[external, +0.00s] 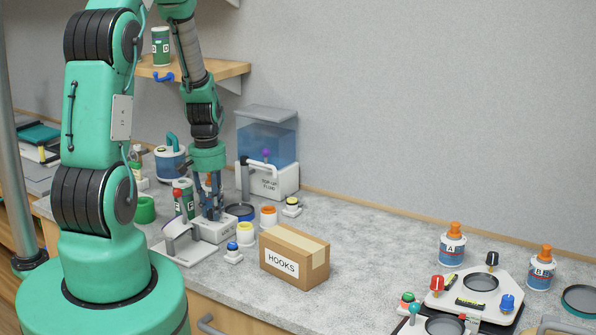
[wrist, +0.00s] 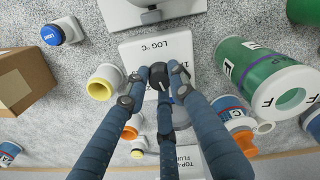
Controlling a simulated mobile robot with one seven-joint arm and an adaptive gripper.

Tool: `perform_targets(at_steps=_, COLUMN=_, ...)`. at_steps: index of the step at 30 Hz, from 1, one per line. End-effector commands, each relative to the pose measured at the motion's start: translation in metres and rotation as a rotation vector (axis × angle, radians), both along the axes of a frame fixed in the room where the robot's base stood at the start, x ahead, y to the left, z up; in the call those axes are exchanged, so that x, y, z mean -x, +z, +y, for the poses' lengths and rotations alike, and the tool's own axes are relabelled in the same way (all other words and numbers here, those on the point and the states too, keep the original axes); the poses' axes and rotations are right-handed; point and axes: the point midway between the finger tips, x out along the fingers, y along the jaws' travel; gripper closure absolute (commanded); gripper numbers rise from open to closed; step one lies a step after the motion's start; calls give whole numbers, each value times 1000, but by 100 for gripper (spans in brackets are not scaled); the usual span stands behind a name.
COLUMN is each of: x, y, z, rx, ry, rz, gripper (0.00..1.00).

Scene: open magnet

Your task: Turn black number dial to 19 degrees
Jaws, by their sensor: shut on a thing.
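The black number dial (wrist: 160,74) sits on a white box lettered "LOG °C" (wrist: 140,50). A small pale mark shows on the dial; its angle is too small to read. My gripper (wrist: 158,82) has its dark blue fingers closed around the dial, with the tips touching or very near its sides. In the external view my gripper (external: 210,212) points straight down onto the white box (external: 216,231), and its fingers hide the dial there.
A yellow-rimmed white cup (wrist: 105,83), a blue push button (wrist: 53,34) and the cardboard HOOKS box (external: 294,254) are close by.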

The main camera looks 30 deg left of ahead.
Motion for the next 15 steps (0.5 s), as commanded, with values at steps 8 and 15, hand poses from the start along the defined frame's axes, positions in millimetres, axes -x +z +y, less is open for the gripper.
perform_targets(at_steps=8, x=0, y=2, z=1, rx=-1, ry=239, rz=-2, gripper=100)
perform_targets(at_steps=15, x=-1, y=2, z=1, rx=-1, ry=444, rz=-4, gripper=100)
